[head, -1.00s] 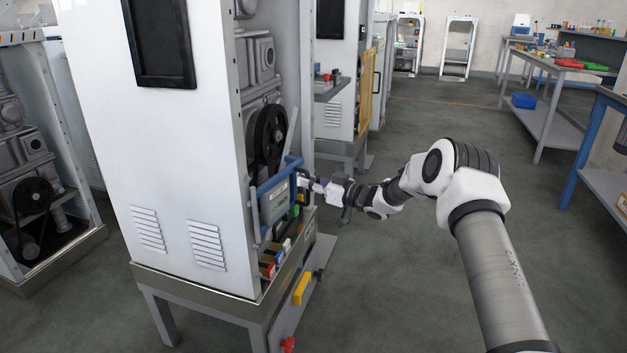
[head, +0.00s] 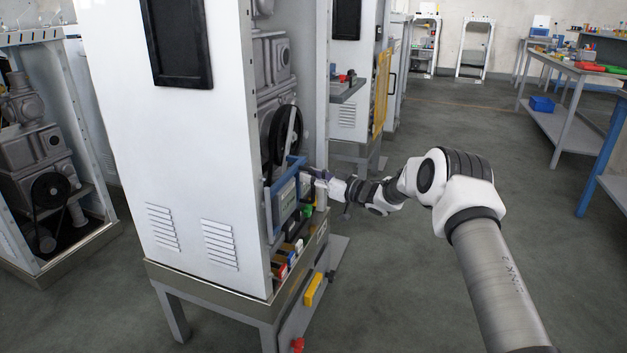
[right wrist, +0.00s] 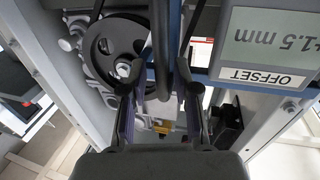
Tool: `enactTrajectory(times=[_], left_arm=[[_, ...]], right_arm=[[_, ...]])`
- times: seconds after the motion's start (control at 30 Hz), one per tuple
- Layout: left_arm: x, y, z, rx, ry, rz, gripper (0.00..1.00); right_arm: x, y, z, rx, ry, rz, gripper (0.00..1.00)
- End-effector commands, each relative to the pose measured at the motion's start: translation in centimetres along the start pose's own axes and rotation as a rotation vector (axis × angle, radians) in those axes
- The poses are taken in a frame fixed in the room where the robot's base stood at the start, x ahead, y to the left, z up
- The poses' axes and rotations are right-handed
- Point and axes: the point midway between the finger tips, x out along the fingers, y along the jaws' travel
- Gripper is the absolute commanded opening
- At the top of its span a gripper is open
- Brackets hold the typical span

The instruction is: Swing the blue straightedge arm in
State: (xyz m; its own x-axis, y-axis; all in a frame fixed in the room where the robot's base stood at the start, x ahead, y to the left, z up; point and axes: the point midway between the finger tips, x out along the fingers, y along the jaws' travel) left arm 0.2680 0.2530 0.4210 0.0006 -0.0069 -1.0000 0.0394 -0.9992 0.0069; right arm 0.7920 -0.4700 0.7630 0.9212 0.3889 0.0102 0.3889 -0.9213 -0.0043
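The blue straightedge arm (head: 297,163) is at the open side of the white cabinet, in front of a black pulley and low in the bay. It carries a grey readout panel (head: 286,203), seen at a steep angle in the head view. In the right wrist view the panel (right wrist: 268,40) reads "OFFSET" and about 1.5 mm, upside down. My right gripper (head: 321,178) is at the outer end of the arm. In the right wrist view its fingers (right wrist: 163,90) stand either side of a dark handle bar and appear closed on it. My left gripper is out of view.
The white cabinet (head: 200,130) stands on a grey stand. Coloured parts sit along its lower ledge, with a yellow handle (head: 314,289) below. The black pulley (right wrist: 112,48) is close behind the arm. Another open cabinet (head: 45,160) is at left.

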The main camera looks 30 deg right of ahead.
Motion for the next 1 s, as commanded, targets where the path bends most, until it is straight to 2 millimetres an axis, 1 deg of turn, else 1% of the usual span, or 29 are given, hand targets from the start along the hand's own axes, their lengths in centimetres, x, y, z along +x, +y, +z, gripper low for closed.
enactTrajectory(times=[0.27,0.37,0.47,0.7,0.8,0.9,1.0], left_arm=[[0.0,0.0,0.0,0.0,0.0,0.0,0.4],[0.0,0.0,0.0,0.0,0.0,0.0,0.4],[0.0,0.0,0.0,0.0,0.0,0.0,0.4],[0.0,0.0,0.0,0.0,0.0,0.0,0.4],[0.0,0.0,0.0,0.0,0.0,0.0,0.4],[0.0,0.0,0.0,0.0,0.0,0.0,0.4],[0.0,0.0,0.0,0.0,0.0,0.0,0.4]], right_arm=[[-0.1,-0.1,0.5,0.003,-0.007,-0.003,0.38],[-0.8,-0.1,0.5,0.004,-0.008,-0.002,0.38],[-2.5,0.0,0.4,0.007,-0.007,0.0,0.38],[-8.6,0.1,0.3,0.007,-0.003,0.0,0.38],[-10.5,0.1,0.2,0.006,-0.003,0.0,0.38],[-11.6,0.0,0.3,0.004,-0.004,-0.003,0.38],[-11.9,-0.1,0.4,0.004,-0.006,-0.004,0.38]])
